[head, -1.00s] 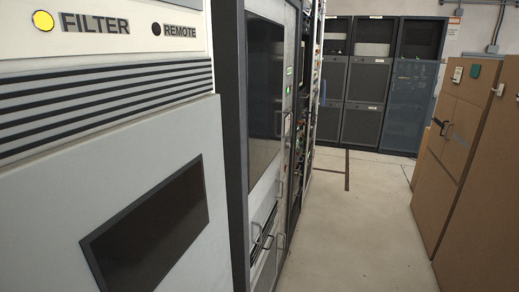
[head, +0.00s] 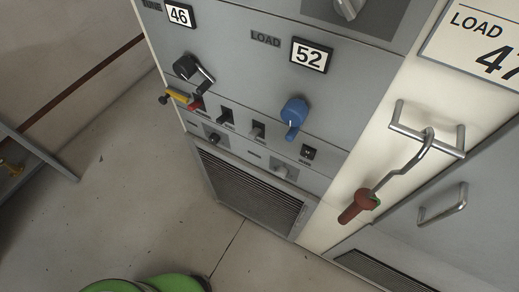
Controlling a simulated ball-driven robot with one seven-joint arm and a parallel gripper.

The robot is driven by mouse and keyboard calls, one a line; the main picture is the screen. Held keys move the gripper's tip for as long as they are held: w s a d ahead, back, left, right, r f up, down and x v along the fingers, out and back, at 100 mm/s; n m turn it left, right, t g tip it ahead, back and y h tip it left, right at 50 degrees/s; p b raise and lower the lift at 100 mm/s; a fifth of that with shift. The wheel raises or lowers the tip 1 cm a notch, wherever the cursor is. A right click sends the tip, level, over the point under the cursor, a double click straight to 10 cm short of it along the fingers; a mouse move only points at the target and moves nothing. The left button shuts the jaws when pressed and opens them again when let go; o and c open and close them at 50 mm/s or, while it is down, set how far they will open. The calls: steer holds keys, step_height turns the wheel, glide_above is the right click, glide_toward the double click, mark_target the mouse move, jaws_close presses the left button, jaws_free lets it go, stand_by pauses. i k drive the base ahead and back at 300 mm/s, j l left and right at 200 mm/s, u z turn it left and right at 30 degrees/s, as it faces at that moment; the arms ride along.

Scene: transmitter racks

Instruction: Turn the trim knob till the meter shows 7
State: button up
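No label reading trim and no needle meter can be made out in the head view. A grey panel carries a number window showing 46 (head: 179,15) and one showing 52 (head: 311,55), the second labelled LOAD. A black crank knob (head: 187,68) sits below the 46, and a blue knob (head: 294,112) below the 52. Lower down are a small black knob (head: 215,138) and a small pale knob (head: 283,172), their labels too small to read. A grey knob (head: 348,8) is cut by the top edge. My gripper is not in view.
A row of switches (head: 227,115) runs between the knobs. A red-handled hook (head: 358,206) hangs from a metal handle (head: 400,122) on the right, jutting out. A vent grille (head: 250,192) is at the bottom. The floor (head: 110,195) at left is mostly clear.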

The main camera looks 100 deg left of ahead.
mark_target(214, 138)
steer(key=k+u, duration=0.15)
steer(key=u, duration=0.2)
steer(key=k+l+u, duration=0.1)
steer(key=u, duration=0.3)
steer(key=k+u, duration=0.15)
steer(key=u, duration=0.95)
